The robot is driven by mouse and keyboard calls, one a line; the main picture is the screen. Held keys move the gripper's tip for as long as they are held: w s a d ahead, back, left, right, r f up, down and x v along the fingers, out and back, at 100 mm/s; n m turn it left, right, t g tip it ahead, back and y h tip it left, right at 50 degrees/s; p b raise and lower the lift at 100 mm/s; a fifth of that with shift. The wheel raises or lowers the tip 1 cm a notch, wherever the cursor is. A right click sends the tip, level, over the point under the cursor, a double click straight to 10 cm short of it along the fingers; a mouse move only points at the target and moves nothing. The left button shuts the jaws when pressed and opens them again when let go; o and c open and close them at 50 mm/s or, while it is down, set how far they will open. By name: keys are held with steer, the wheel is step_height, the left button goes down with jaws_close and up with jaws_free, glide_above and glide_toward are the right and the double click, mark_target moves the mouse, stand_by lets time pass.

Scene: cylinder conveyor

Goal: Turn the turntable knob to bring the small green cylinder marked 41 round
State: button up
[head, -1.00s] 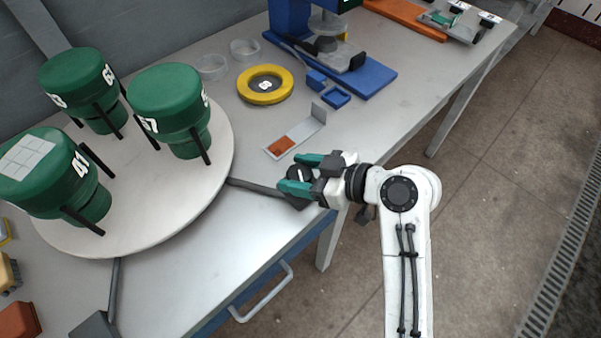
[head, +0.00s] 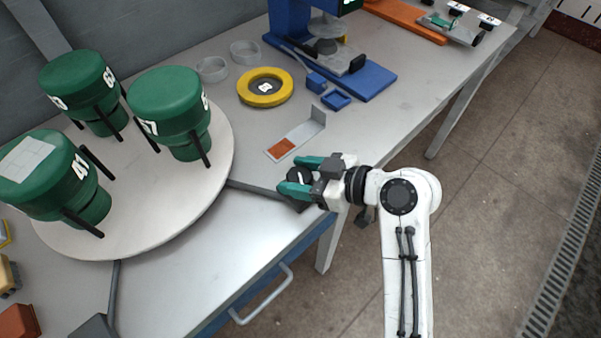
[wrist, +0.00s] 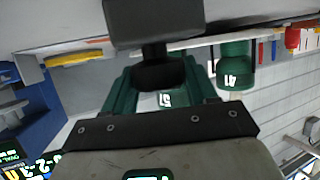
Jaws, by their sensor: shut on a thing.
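The green cylinder marked 41 (head: 40,187) stands upright at the front left of the round white turntable (head: 150,222), between dark posts. It also shows in the wrist view (wrist: 235,55), right of the fingers. Two more green cylinders stand on the turntable: one marked 57 (head: 165,95) and one at the back left (head: 75,80). The dark knob (head: 299,175), with a white mark, sits right of the turntable at the table's edge. My gripper (head: 297,176) is shut on the knob, its green fingers on either side.
A yellow ring (head: 248,93), two clear dishes (head: 212,68) and a small metal bracket (head: 318,118) lie behind the knob. A blue-based device (head: 375,82) stands farther back. A drawer handle (head: 262,295) sticks out below the front edge. The floor at right is clear.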

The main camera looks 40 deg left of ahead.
steer(key=o, duration=1)
steer(key=shift+a, duration=0.15)
steer(key=b+v, duration=0.1)
steer(key=v, duration=0.9)
steer(key=shift+d+r, duration=0.1)
steer(key=shift+d, duration=0.3)
